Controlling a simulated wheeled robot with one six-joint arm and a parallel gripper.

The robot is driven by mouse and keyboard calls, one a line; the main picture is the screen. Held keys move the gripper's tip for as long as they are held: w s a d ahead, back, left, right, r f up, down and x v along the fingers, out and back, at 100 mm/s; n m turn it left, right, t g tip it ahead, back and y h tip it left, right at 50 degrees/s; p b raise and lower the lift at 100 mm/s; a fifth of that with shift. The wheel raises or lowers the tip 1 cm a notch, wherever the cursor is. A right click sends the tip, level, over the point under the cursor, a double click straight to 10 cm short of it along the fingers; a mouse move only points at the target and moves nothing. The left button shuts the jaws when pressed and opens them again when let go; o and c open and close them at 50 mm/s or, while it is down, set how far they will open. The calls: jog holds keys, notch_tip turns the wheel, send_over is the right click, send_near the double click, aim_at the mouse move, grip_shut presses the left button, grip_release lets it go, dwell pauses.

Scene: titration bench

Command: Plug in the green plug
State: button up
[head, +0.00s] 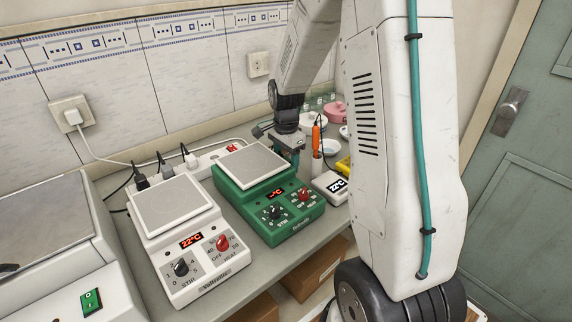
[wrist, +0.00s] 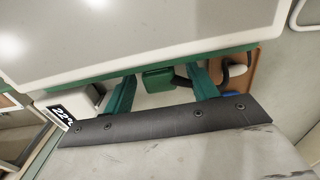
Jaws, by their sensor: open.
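In the wrist view a green plug (wrist: 157,79) with a short dark cord lies beside the green hotplate's edge. My gripper (wrist: 162,88) is open, with one teal finger on each side of the plug and gaps visible between. In the head view my gripper (head: 288,145) is low behind the right part of the green hotplate (head: 290,226); the plug is hidden there. The white power strip (head: 207,160) lies along the wall behind the hotplates, with a red switch at its right end. Black, grey and white plugs sit at its left part.
A white hotplate (head: 187,267) stands left of the green one. A small thermometer box (head: 330,187) and an orange-handled tool (head: 316,137) stand right of my gripper. Pink and white dishes are farther back. A wall socket (head: 70,112) holds a white plug.

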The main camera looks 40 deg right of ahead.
jog(key=c, duration=1)
jog(key=shift+r, duration=0.1)
notch_tip(320, 180, up, 10)
jog(key=shift+f, duration=0.1)
jog(key=w+a, duration=0.7)
jog(key=a, duration=0.1)
jog(key=w+a, duration=0.8)
jog(key=shift+f, duration=0.2)
